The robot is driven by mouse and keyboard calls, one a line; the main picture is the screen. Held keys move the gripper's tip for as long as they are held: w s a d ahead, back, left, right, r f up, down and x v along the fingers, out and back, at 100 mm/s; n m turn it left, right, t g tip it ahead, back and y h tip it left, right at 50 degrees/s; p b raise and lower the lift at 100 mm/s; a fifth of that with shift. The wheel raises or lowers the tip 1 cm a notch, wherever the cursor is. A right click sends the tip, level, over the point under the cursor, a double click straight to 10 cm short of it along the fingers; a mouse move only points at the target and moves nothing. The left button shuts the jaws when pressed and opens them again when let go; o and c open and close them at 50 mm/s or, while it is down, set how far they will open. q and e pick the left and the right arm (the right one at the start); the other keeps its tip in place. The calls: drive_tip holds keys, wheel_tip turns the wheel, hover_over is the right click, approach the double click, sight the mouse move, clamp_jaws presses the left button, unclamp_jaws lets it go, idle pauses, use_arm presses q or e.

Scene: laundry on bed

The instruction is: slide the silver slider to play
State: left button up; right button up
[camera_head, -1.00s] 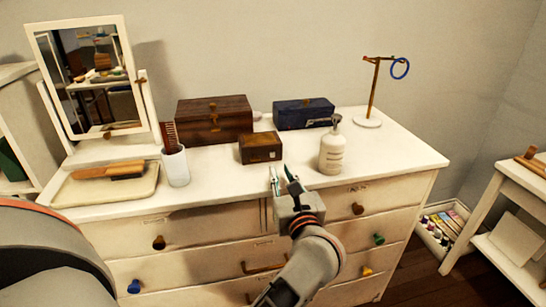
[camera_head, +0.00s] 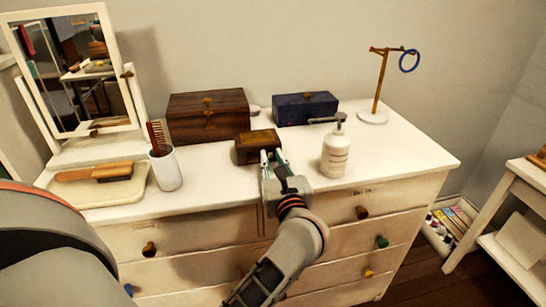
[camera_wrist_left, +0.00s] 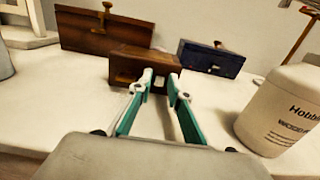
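A small brown wooden box (camera_head: 257,141) stands near the middle of the white dresser top. In the left wrist view, the box's front (camera_wrist_left: 125,74) has a dark recessed area, with a small pale, silvery piece (camera_wrist_left: 158,85) showing between my fingers; it may be the slider. My left gripper (camera_head: 272,157) is at the front of the box, its fingers pointing at it. In the left wrist view, its fingers (camera_wrist_left: 160,78) are apart with a narrow gap. Contact cannot be told. My right gripper is not in view.
A white pump bottle (camera_head: 335,153) stands close to the right of my gripper. A larger wooden box (camera_head: 208,117) and a blue box (camera_head: 305,108) stand behind. A cup with a comb (camera_head: 166,168), a brush tray (camera_head: 100,190) and a mirror are left. A ring stand (camera_head: 377,90) is back right.

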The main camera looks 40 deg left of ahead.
use_arm(q)
drive_tip(key=shift+c, duration=0.4)
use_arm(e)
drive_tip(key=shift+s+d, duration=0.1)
use_arm(q)
drive_tip(key=shift+s, duration=0.1)
clamp_jaws()
drive_tip(key=shift+d, duration=0.1)
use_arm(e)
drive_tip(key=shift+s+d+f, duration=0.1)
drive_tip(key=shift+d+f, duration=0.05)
use_arm(q)
drive_tip(key=shift+w+d, duration=0.55)
drive_tip(key=shift+w, duration=0.25)
drive_tip(key=shift+o, duration=0.4)
unclamp_jaws()
drive_tip(key=shift+r, duration=0.1)
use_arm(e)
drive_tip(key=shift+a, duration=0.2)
